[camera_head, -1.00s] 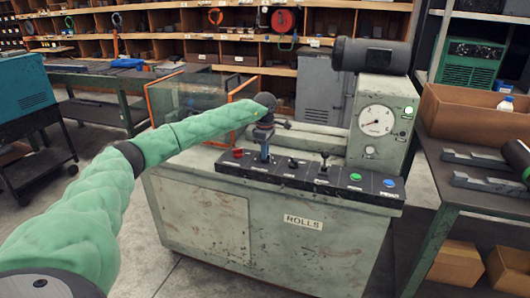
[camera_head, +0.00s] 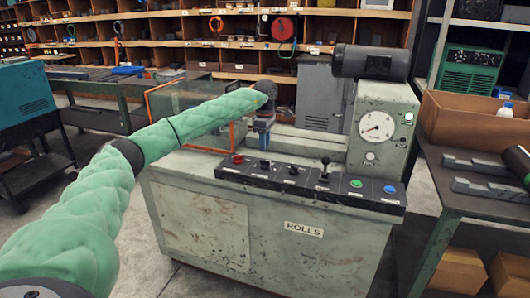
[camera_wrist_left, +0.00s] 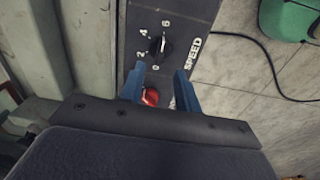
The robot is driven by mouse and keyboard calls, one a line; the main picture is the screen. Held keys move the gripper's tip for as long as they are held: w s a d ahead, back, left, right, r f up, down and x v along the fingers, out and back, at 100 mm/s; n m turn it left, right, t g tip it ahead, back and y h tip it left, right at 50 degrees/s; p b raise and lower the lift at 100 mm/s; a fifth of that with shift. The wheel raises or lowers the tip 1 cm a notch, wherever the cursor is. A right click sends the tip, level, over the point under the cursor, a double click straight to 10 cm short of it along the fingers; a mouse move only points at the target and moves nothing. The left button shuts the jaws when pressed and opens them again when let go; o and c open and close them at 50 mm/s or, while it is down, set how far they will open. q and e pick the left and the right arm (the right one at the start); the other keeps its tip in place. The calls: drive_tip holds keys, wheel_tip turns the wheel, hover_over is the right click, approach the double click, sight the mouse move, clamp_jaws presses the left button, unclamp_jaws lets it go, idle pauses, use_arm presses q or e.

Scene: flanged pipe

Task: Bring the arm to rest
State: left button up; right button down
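My left gripper (camera_head: 264,139) hangs pointing down over the left part of the control panel (camera_head: 305,188) of the rolls machine (camera_head: 300,240). In the left wrist view its two blue fingers (camera_wrist_left: 160,88) are apart, with nothing held between them. A red button (camera_wrist_left: 150,97) shows past the fingers, partly hidden. A black speed knob (camera_wrist_left: 160,46) is just beyond the fingertips. In the head view the red button (camera_head: 237,159) sits at the panel's left end. My right gripper is not in view.
An orange-framed clear guard (camera_head: 190,102) stands behind my left forearm. A gauge housing (camera_head: 376,126) rises at right. A side table (camera_head: 465,200) stands beyond it.

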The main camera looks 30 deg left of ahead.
use_arm(q)
drive_tip(key=shift+r, duration=0.55)
